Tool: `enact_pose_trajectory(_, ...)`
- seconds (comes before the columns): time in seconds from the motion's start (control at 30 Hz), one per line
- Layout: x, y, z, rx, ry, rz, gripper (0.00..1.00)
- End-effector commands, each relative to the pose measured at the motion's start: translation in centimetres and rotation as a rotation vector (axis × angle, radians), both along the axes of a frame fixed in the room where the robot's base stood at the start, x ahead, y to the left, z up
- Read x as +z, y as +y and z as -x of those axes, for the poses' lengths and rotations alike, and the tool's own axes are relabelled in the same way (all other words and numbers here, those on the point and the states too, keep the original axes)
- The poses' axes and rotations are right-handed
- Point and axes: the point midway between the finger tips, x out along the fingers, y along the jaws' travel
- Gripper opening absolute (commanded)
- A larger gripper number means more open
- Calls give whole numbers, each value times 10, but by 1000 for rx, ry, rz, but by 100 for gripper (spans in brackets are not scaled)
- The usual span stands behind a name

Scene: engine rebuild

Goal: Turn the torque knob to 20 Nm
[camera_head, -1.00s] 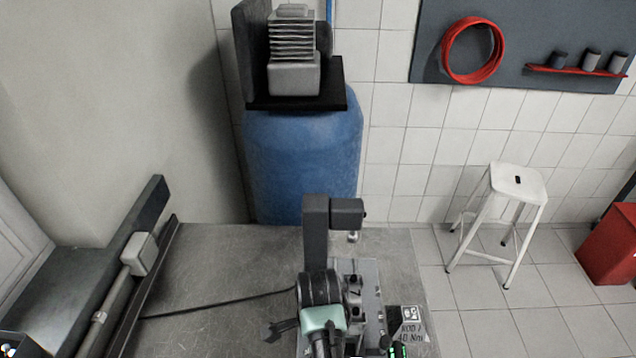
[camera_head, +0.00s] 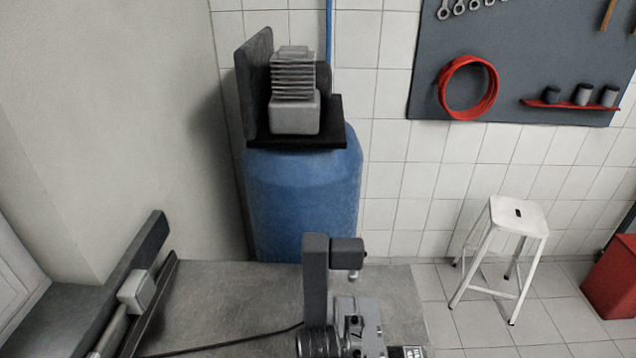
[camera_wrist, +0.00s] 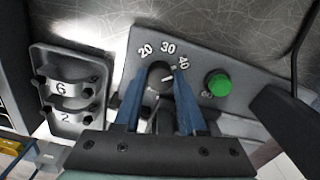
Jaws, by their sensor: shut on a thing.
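In the wrist view, the dark round torque knob (camera_wrist: 160,73) sits on a grey panel (camera_wrist: 225,68) marked 20, 30 and 40. Its white pointer mark points to the right, roughly toward the 40 side; the exact reading is hard to tell. My gripper (camera_wrist: 159,76) has its two blue fingers on either side of the knob, shut on it. The lower part of the knob is hidden between the fingers. In the head view, the panel and my gripper's fingers are not visible.
A green button (camera_wrist: 218,84) is right of the knob. A metal part marked 6 and 2 (camera_wrist: 70,103) lies left. A white stool (camera_head: 518,215) stands at right.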

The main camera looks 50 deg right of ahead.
Motion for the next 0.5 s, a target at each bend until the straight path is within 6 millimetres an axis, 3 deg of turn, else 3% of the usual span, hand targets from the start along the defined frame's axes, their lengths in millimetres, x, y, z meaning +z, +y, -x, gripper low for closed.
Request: enact_pose_trajectory(0.5,1,0,0,83,1,-1,0)
